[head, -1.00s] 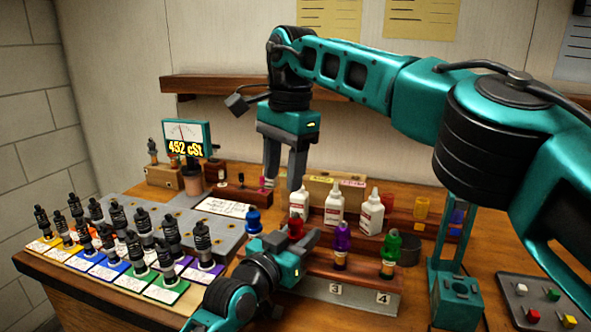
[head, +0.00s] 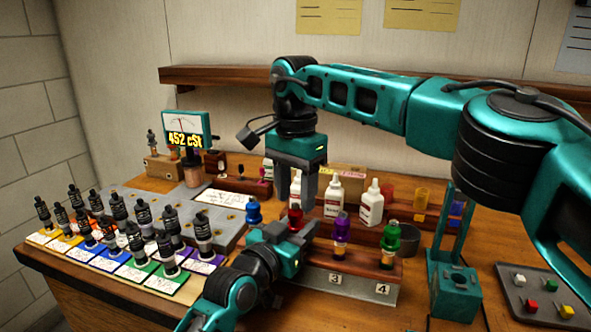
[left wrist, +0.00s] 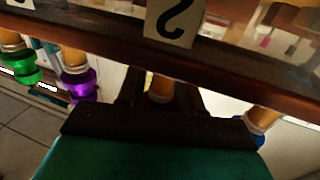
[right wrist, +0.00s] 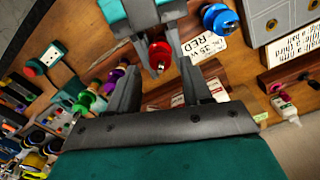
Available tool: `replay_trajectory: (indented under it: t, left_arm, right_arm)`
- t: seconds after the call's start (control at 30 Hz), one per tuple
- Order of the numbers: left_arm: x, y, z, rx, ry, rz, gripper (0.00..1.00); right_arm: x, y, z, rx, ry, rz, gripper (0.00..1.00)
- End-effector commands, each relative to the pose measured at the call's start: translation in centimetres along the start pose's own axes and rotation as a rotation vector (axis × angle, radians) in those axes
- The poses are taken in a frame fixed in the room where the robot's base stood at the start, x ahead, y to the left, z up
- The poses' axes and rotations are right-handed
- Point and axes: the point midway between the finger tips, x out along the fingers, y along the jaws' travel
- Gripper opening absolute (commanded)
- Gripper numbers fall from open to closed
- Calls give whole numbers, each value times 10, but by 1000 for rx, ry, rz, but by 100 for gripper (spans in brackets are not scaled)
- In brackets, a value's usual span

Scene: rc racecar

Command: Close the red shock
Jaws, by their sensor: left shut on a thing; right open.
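The red shock stands in the wooden shock rack (head: 330,262), between the blue and purple ones. Its red cap (head: 295,217) shows in the head view and in the right wrist view (right wrist: 159,54). My left gripper (head: 304,232) is shut on the shock from the front. In the left wrist view its amber body (left wrist: 161,88) is between the left fingers. My right gripper (head: 296,198) points down just above the red cap, open and empty; in the right wrist view the cap lies beyond its fingertips. Whether the cap is fully seated is unclear.
Blue (head: 253,211), purple (head: 341,228) and green (head: 389,240) shocks stand close by in the rack. White bottles (head: 333,197) stand right behind. Several black-topped shocks (head: 118,210) stand on coloured cards at left. The meter (head: 186,132) reads 452 cSt.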

Motion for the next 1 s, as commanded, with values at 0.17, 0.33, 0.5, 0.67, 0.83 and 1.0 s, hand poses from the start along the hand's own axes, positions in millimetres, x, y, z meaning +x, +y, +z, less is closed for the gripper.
replay_trajectory:
  t: [0.17, 0.33, 0.5, 0.67, 0.83, 1.0]
  left_arm:
    - [0, 0, 0, 0, 0, 0, 0]
    - [0, 0, 0, 0, 0, 0, 0]
    - [0, 0, 0, 0, 0, 0, 0]
    - [0, 0, 0, 0, 0, 0, 0]
    - [0, 0, 0, 0, 0, 0, 0]
    - [0, 0, 0, 0, 0, 0, 0]
  right_arm:
    - [19, 0, 0, 0, 1, 1, 49]
    - [25, 0, 0, 0, 0, -1, 49]
    - [25, 0, 0, 0, 1, -1, 49]
    - [24, 0, 0, 0, 1, -1, 38]
    - [24, 0, 0, 0, 1, -1, 22]
    - [24, 0, 0, 0, 1, -1, 6]
